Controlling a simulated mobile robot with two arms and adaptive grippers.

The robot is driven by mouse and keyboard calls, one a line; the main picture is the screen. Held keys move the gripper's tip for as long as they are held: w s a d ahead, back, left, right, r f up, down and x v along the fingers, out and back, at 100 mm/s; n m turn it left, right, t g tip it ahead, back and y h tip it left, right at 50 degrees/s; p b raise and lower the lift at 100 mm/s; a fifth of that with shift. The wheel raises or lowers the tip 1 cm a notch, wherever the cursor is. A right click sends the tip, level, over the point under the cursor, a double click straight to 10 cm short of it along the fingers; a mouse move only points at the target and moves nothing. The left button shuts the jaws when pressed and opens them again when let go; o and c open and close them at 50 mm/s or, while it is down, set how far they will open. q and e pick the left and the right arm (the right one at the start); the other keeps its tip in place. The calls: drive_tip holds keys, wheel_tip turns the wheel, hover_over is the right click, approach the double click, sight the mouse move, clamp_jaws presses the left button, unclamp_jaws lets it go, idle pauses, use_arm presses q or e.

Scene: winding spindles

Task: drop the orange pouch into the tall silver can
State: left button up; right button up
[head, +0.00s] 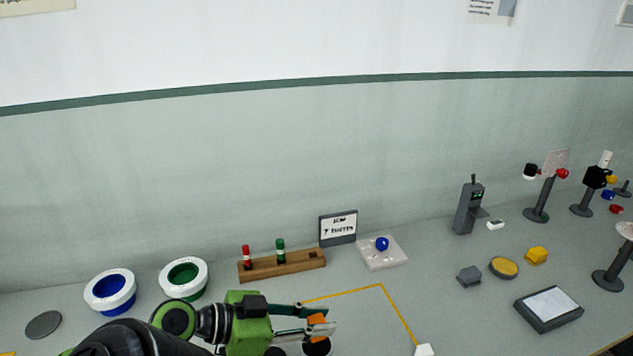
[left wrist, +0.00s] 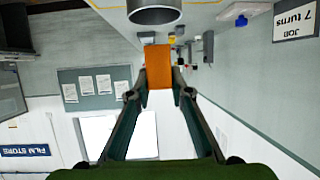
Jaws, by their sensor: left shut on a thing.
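My left gripper (head: 322,322) is shut on the orange pouch (head: 317,319). In the left wrist view the pouch (left wrist: 158,72) sits upright between the two fingertips (left wrist: 158,90). A grey, silver-looking can (left wrist: 153,12) with a dark round mouth shows at the top edge of the left wrist view, just past the pouch and apart from it in the picture. In the head view a dark round shape (head: 317,347) lies right below the pouch, at the lower edge; I cannot tell for sure whether it is the can's mouth. The right gripper is not in view.
Blue-centred (head: 110,292) and green-centred (head: 184,278) white-rimmed spools stand left of my gripper. A wooden rack (head: 283,265) with red and green spindles is behind it. A yellow taped outline (head: 345,292) lies to the right. Stands and a grey tablet (head: 548,309) are farther right.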

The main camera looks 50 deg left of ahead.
use_arm(q)
drive_tip(key=shift+f+b, duration=1.95)
drive_tip(key=shift+f, duration=0.65)
drive_tip(key=o, duration=1)
drive_tip(key=shift+r, duration=0.1)
wheel_tip(320, 180, up, 5)
drive_tip(key=p, duration=0.5)
